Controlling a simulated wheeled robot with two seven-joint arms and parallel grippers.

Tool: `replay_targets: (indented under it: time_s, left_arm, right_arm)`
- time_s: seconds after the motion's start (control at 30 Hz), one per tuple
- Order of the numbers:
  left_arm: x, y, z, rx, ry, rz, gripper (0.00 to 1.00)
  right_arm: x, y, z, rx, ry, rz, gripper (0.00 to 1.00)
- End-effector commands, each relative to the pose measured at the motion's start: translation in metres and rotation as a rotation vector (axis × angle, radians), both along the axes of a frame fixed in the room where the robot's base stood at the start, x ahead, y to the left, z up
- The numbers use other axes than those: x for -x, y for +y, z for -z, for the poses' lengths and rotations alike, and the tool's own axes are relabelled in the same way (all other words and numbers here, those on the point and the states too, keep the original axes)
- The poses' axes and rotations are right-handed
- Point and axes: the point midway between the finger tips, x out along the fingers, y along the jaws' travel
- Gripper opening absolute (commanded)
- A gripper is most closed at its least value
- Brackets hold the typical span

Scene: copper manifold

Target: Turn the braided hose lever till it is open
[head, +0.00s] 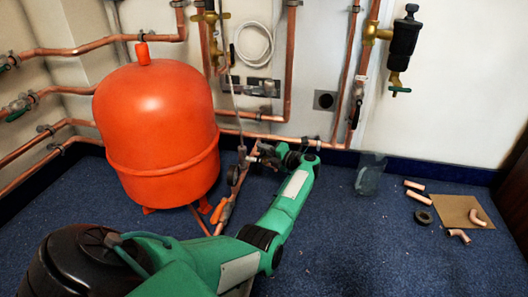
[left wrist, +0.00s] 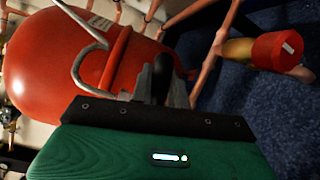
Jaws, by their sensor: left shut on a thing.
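The grey braided hose (head: 237,118) hangs down beside the orange-red tank (head: 158,125) and ends at a valve near the copper pipes. In the left wrist view the hose (left wrist: 84,52) bends in a loop in front of the tank (left wrist: 62,60). My left gripper (head: 258,154) reaches that lower hose end. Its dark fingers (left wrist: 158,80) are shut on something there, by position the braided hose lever. The lever is hidden between the fingers, so its angle cannot be told. My right gripper is out of view.
An orange handle (head: 218,210) sits on the low pipe below my gripper. A red cap (left wrist: 280,50) is at the right of the wrist view. Copper pipes (head: 270,138) run along the wall. Loose fittings (head: 415,197) and a cardboard piece (head: 450,208) lie on the carpet at right.

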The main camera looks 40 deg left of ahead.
Motion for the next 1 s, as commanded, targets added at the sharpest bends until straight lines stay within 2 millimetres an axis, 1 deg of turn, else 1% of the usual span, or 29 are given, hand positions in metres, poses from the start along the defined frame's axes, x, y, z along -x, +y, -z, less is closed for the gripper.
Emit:
replay_targets:
  time_s: [0.53, 1.0]
  left_arm:
    - [0.011, -0.008, -0.023, -0.248, -0.45, 0.001, 0.0]
    - [0.029, -0.017, -0.037, -0.461, -0.838, 0.001, 0.0]
  right_arm:
    - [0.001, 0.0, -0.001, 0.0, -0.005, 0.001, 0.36]
    - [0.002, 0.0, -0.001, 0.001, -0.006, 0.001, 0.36]
